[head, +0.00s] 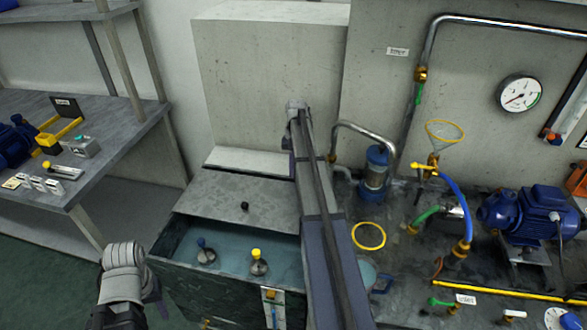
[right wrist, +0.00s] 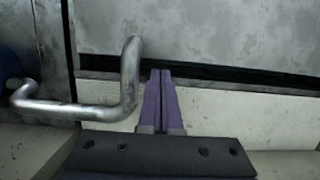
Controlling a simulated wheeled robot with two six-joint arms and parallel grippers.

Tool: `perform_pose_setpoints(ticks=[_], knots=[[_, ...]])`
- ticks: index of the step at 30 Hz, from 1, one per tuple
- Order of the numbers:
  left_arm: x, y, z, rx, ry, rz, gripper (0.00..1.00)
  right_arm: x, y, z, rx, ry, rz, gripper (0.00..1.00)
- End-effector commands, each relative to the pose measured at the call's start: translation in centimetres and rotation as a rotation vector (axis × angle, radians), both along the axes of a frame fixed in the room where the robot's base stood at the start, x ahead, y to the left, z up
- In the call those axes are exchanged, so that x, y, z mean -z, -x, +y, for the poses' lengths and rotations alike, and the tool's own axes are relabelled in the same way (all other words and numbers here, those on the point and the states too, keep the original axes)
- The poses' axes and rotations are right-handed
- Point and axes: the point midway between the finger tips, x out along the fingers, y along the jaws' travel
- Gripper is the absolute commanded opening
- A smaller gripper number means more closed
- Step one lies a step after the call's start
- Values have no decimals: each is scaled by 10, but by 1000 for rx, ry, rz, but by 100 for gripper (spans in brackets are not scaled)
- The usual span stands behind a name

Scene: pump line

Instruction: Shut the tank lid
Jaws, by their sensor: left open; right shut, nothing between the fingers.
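The tank (head: 185,272) stands in the lower middle of the head view, with water showing in its open front part. A flat grey lid plate (head: 225,188) with a small black knob (head: 244,206) lies over its rear part. My left gripper (head: 154,289) is at the tank's front left corner, its fingers mostly hidden behind my wrist; it is open. My right arm passes over the tank's right side. My right gripper (head: 287,142) is beyond the lid's rear right corner, near the wall; its purple fingers (right wrist: 160,74) are shut and empty in the right wrist view.
Two weights with a blue knob (head: 203,246) and a yellow knob (head: 257,256) stand in the water. A bent metal pipe (head: 345,126) rises right of my right arm; a bent pipe (right wrist: 130,75) is close beside the shut fingers. A workbench (head: 110,150) stands left.

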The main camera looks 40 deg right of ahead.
Motion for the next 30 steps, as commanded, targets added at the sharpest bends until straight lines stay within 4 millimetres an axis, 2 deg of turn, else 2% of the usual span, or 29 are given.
perform_pose_setpoints(ticks=[1, 4, 19, 23, 30], knots=[[10, 0, 0, 0, 0, 0, 50, 10, 1, 2, 0, 0, 0, 0], [15, 0, 0, 0, 0, 0, 50, 15, 2, 3, 0, 0, 0, 0], [15, 0, 0, 0, 0, 0, 50, 15, 7, 8, -1, 0, 0, 0], [15, 0, 0, 0, 0, 0, 50, 15, 22, 24, -1, -1, 0, 0], [15, 0, 0, 0, 0, 0, 50, 15, 65, 72, -2, 0, 1, 0]])
